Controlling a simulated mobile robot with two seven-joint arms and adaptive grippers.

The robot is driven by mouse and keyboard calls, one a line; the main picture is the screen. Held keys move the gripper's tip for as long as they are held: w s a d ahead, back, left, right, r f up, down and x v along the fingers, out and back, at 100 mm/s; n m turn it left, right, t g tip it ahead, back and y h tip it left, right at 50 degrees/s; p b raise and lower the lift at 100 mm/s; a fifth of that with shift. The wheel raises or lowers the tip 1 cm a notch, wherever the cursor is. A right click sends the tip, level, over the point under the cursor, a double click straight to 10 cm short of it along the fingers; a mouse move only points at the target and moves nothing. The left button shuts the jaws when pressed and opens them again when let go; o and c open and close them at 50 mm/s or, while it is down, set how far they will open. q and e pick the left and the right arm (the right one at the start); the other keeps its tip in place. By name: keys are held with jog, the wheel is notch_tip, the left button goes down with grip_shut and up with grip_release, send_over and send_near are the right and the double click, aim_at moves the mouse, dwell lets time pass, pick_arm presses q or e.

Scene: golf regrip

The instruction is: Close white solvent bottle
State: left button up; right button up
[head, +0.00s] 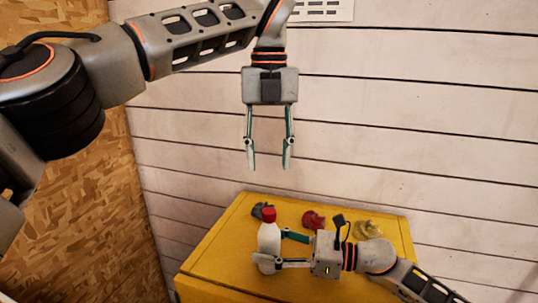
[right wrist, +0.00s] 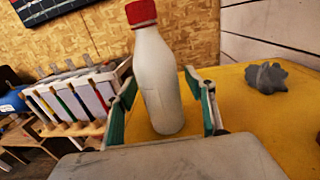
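The white solvent bottle (head: 268,240) stands upright on the yellow cabinet top (head: 225,262), near its left side. Its red cap (head: 269,214) sits on the bottle's neck; I cannot tell how tightly. In the right wrist view the bottle (right wrist: 158,80) stands between the two fingers, with the red cap (right wrist: 141,13) at the top edge. My right gripper (head: 270,250) has its fingers on either side of the lower bottle; in the right wrist view gaps show between fingers and bottle. My left gripper (head: 268,168) is open and empty, pointing down above the bottle.
A grey crumpled lump (head: 263,211), a red one (head: 313,220) and a yellowish one (head: 368,229) lie along the back of the cabinet top. A white plank wall (head: 400,130) stands behind. A rack of coloured-striped holders (right wrist: 80,95) stands left in the right wrist view.

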jog(key=v, duration=1.2)
jog(key=shift+d, duration=0.1)
